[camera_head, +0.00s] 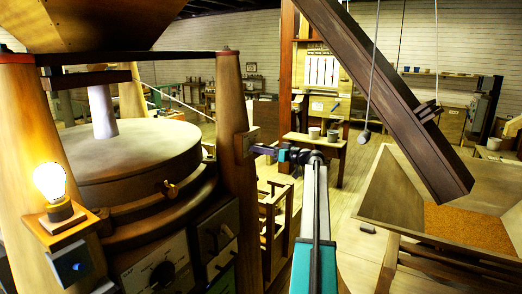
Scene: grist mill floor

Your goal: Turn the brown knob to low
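My arm reaches up from the bottom centre, and its end bends left toward the wooden post. My gripper (262,150) is small and dark here, close to a small grey box (246,142) on that post. I cannot tell whether it touches the box or whether its fingers are open. Any knob on that box is too small or hidden to make out. A dark knob (162,275) sits on a pale dial plate at the lower left. Another dark knob (226,230) is on the panel to its right. No setting label is readable, and I cannot tell which knob is the brown one.
A lit bulb (50,182) stands on a bracket at left, above a box with a blue knob (75,267). The round millstone casing (135,160) has a brass-coloured handle (170,188). A slanted beam (400,110) and a grain hopper (385,190) fill the right.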

